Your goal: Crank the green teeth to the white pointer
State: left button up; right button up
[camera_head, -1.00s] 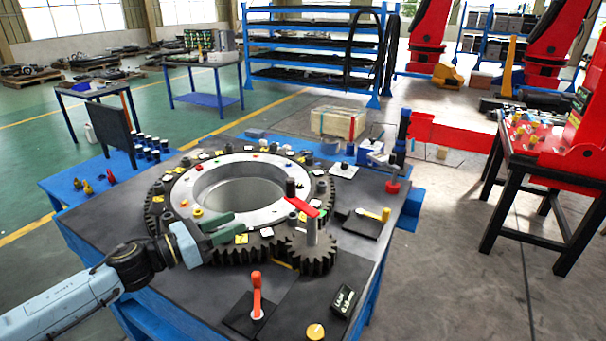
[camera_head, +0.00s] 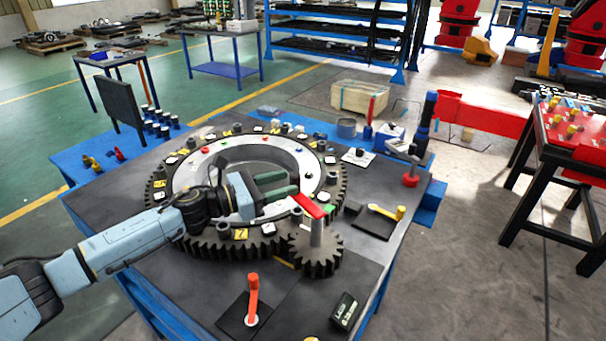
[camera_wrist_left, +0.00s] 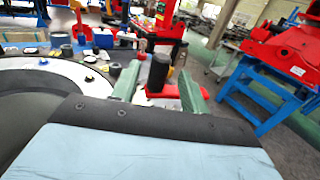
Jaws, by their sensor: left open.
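The large dark ring gear (camera_head: 210,245) lies on the table and meshes with a small pinion (camera_head: 317,262). A grey post rises from the pinion and carries a red crank arm (camera_head: 311,206). A small green patch (camera_head: 329,209) shows beside the post; I cannot make out the white pointer for certain. My left gripper (camera_head: 284,192) is open above the ring, at the crank's far end. In the left wrist view the black crank knob (camera_wrist_left: 158,73) stands upright, seen between the two green fingers, with the red arm below it. The right gripper is out of view.
An orange lever (camera_head: 252,297) on a black plate and a black labelled box (camera_head: 344,311) stand at the table's front. A yellow-handled lever (camera_head: 386,211) lies to the right. A dark upright panel (camera_head: 121,103) stands at the back left.

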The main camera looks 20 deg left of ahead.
pick_arm(q)
jog(key=p+x, duration=0.1)
jog(key=x, duration=0.4)
jog(key=shift+w+d, duration=0.2)
jog(key=shift+w, duration=0.05)
grip_shut()
